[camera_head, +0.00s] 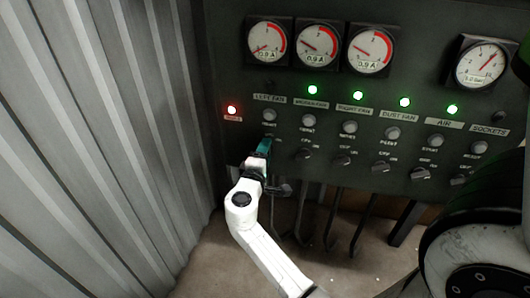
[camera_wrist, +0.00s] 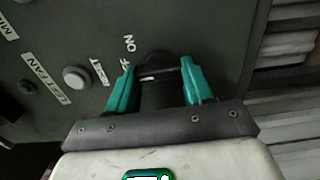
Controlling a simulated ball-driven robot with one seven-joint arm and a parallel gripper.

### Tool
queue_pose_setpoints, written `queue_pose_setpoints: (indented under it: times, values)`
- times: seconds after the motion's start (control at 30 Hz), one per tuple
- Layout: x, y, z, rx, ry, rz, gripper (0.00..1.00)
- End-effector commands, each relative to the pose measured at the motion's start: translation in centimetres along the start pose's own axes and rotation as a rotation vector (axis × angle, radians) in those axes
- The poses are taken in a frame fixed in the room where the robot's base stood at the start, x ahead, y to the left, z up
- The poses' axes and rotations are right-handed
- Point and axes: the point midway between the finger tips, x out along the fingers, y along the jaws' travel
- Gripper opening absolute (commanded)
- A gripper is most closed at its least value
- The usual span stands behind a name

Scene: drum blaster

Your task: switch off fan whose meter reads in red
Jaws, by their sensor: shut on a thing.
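My gripper (camera_head: 263,149) is at the left end of the dark control panel (camera_head: 225,65), below the LEFT FAN label (camera_head: 269,98). In the wrist view its teal fingers (camera_wrist: 158,68) stand on both sides of a dark knob (camera_wrist: 155,60) beside the OFF and ON marks. The knob's exact angle is hard to tell. The left meter (camera_head: 267,42) has its needle low on the left, away from its red arc. The middle meter (camera_head: 317,45) and right meter (camera_head: 370,49) have needles pointing up-left, outside their red arcs. The lamp (camera_head: 270,84) above LEFT FAN is dark.
Green lamps glow above MIDDLE FAN (camera_head: 312,90), RIGHT FAN (camera_head: 358,95), DUST FAN and AIR. A red lamp (camera_head: 232,110) glows at left. Several other knobs line the lower panel. A corrugated wall (camera_head: 110,120) stands close on the left. Dark levers hang below the panel.

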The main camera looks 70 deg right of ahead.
Motion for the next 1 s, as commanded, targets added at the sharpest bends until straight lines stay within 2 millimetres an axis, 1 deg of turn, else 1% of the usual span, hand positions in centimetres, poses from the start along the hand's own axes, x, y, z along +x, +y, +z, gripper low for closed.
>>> queue_pose_setpoints:
  times: [0.37, 0.4, 0.6, 0.67, 0.87, 1.0]
  values:
    - [-0.05, -0.07, -0.17, -0.008, 0.006, 0.000, 0.21]
    - [-0.05, -0.07, -0.17, -0.008, 0.006, 0.000, 0.53]
    - [-0.03, -0.04, -0.11, -0.007, 0.004, 0.000, 0.72]
    - [-0.03, -0.04, -0.09, -0.006, 0.003, 0.000, 0.77]
    - [-0.03, -0.02, -0.05, -0.006, 0.002, 0.000, 0.77]
    - [-0.77, -0.09, -0.10, -0.007, 0.004, 0.000, 0.77]
